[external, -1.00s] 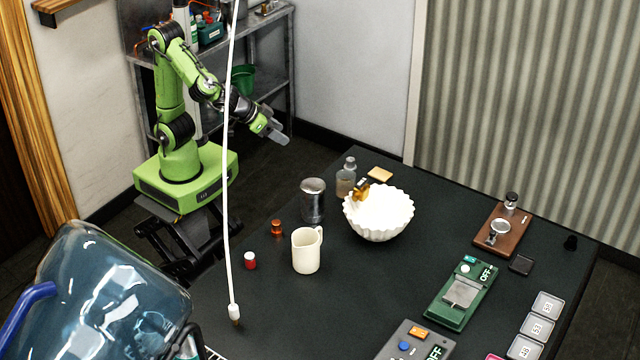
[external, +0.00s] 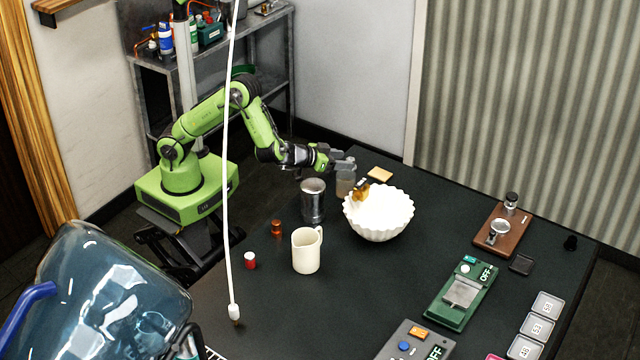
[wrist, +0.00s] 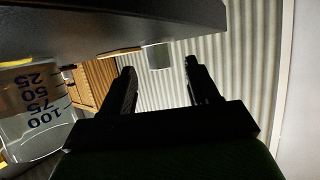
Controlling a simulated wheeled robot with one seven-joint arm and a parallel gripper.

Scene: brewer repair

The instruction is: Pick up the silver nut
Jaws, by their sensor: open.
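My gripper (external: 345,166) is open at the back left end of the black table, over or beside the graduated bottle (external: 345,184), which it partly hides. In the wrist view the two dark fingers (wrist: 161,68) stand apart with nothing held. A small pale grey blocky thing (wrist: 158,57) shows between and beyond them at the table surface; I cannot tell whether it is the silver nut. I cannot make out a silver nut in the external view.
A steel cup (external: 313,202), a fluted white bowl (external: 379,215) and a cream mug (external: 306,252) stand near my gripper. A tan pad (external: 380,174) lies behind the bowl. The wrist view is upside down, with the bottle (wrist: 35,130) at left. Open table lies right of the bowl.

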